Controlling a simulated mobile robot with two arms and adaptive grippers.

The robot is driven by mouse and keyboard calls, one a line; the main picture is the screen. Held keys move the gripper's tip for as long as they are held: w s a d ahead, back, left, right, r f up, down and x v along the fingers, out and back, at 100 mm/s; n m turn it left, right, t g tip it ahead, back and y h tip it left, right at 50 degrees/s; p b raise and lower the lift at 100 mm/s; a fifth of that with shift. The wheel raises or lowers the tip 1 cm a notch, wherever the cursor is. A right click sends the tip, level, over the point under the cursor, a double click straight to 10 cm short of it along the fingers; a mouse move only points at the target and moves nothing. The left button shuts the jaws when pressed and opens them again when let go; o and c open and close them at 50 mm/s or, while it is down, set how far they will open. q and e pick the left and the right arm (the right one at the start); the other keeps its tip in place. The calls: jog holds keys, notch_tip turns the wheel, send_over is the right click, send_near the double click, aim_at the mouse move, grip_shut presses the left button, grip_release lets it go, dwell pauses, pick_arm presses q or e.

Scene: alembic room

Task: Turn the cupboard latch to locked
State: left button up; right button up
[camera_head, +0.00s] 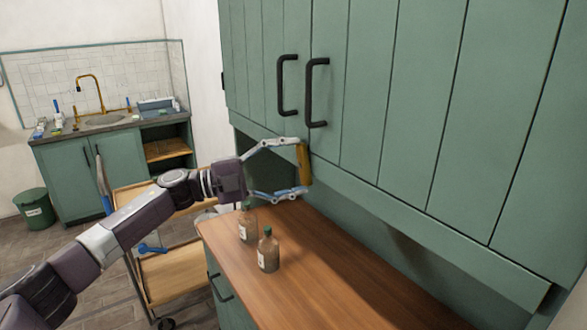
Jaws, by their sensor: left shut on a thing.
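The green cupboard (420,100) fills the upper right, with two black handles side by side at its door seam. Below these handles, at the lower edge of the doors, is a brass-coloured latch piece (304,166), standing about upright. My left gripper (303,168) reaches in from the left and is shut on this latch piece, with one finger above and one below. The latch's mounting is partly hidden by the fingers. My right gripper is out of view.
Two brown bottles with green caps (268,250) stand on the wooden counter (330,285) below my left gripper. A trolley (172,278) stands left of the counter. A sink unit (105,160) and green bin (35,210) are further back. The counter's right part is clear.

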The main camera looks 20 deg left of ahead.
pick_arm(q)
jog(key=shift+m+g+y, duration=0.4)
jog(key=shift+m, duration=1.2)
jog(key=o, duration=1.2)
jog(key=shift+c, duration=0.2)
jog(key=shift+r, duration=0.1)
jog(key=v, duration=1.2)
jog(key=shift+d, duration=0.1)
